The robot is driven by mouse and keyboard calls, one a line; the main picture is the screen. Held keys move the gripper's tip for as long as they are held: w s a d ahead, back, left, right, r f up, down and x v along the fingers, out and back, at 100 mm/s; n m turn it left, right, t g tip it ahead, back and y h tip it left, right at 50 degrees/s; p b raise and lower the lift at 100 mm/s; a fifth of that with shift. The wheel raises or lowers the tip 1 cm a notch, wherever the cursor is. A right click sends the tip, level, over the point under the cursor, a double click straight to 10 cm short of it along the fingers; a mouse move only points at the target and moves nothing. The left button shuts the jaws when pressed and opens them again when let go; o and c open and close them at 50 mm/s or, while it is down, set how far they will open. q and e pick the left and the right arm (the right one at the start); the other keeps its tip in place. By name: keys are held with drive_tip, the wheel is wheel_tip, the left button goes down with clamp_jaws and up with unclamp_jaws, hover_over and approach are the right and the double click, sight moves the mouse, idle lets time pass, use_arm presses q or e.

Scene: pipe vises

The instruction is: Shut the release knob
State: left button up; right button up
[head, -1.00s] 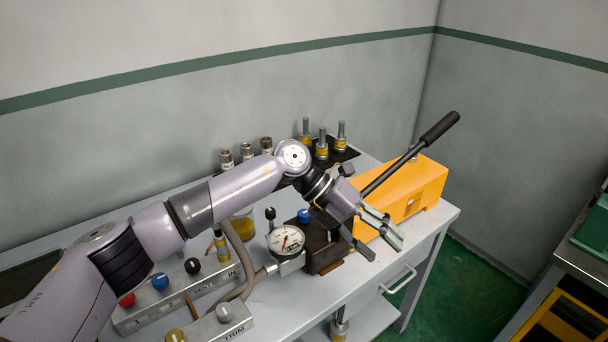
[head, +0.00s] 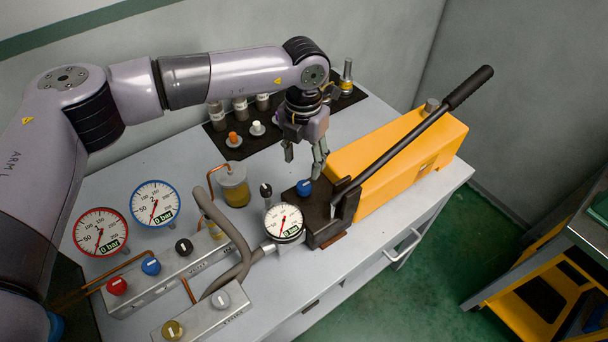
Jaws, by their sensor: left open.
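An orange hand pump (head: 410,160) with a long black lever (head: 420,130) stands at the right end of the bench. At its front is a dark block (head: 328,222) with a blue knob (head: 304,187) on top. A small black knob (head: 265,190) stands on a stem by the pump gauge (head: 284,222). I cannot tell for sure which is the release knob; no label on either can be read. My left gripper (head: 304,162) is open and empty, pointing down just above and behind the blue knob, apparently apart from it. My right gripper is out of view.
A valve manifold (head: 185,262) with red, blue and black knobs lies at the front left, below two round gauges (head: 155,204). A grey hose (head: 240,235) runs to the pump gauge. A jar (head: 234,187) and a black mat (head: 285,135) with fittings are behind.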

sight(304, 185)
use_arm(q)
wheel_tip(304, 185, down, 5)
drive_tip(key=shift+f+p, duration=0.15)
drive_tip(key=shift+p, duration=0.7)
wheel_tip(304, 185, down, 3)
drive_tip(key=shift+r+p, duration=0.1)
drive_tip(key=shift+p, duration=0.25)
drive_tip(key=shift+f, duration=0.25)
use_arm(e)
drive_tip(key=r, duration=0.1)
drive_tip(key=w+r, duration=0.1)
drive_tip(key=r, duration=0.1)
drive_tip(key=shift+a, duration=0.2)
use_arm(q)
drive_tip(key=shift+c, duration=0.6)
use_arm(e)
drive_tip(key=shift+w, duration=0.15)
